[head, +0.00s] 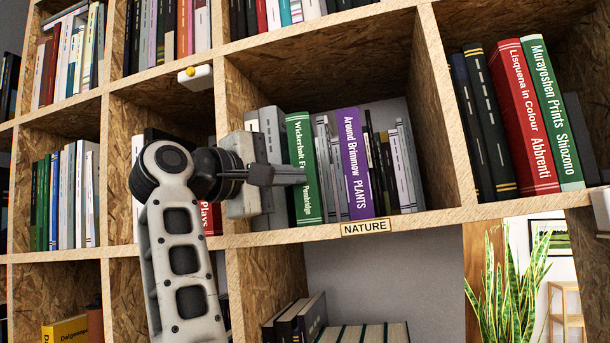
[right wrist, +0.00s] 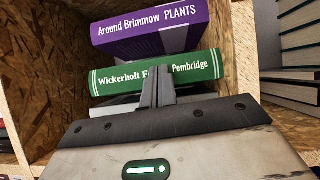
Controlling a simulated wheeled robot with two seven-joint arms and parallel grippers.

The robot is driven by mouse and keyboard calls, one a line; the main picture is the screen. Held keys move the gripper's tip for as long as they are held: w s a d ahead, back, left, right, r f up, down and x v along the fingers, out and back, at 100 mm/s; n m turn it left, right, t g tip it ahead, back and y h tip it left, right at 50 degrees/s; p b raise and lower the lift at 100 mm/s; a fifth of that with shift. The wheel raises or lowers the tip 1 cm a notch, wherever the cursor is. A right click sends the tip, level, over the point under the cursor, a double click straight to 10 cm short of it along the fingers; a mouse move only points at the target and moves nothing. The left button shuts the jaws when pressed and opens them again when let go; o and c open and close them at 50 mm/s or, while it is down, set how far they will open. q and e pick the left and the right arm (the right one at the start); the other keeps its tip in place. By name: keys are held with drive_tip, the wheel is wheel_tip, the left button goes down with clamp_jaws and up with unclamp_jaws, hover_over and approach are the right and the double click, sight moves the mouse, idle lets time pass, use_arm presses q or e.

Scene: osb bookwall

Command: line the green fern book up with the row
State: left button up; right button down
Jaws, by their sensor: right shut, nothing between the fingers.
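The green fern book (head: 304,165), its spine reading "Wickerholt F… Pembridge", stands upright in the NATURE compartment, left of the purple "Around Brimmow PLANTS" book (head: 356,165). Thin grey books (head: 329,170) stand between them. In the right wrist view the green book (right wrist: 160,72) and the purple book (right wrist: 150,26) both stand forward of the thin books between them. My right gripper (head: 303,176) is shut and empty, its fingertips in front of the green spine, covering part of the title. They also show in the right wrist view (right wrist: 158,75). I cannot tell whether they touch the spine. My left gripper is not in view.
Chipboard dividers (head: 440,110) bound the compartment on both sides. A NATURE label (head: 365,226) is on the shelf edge. More grey books (head: 272,135) are left of the green one, partly behind my gripper. Red and green books (head: 550,110) stand in the right compartment.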

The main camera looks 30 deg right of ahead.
drive_tip(key=shift+w+d+p, duration=0.3)
drive_tip(key=shift+w+d, duration=0.15)
drive_tip(key=shift+w, duration=0.05)
drive_tip(key=shift+w+d, duration=0.5)
drive_tip(key=shift+w, duration=0.1)
idle(0.4)
drive_tip(key=shift+s+a+f, duration=0.1)
drive_tip(key=shift+s+a, duration=0.1)
drive_tip(key=s+a+b, duration=0.2)
drive_tip(key=shift+s+a, duration=0.15)
drive_tip(key=shift+s, duration=0.2)
drive_tip(key=shift+s+a, duration=0.6)
drive_tip(key=shift+s, duration=0.1)
drive_tip(key=shift+r, duration=0.25)
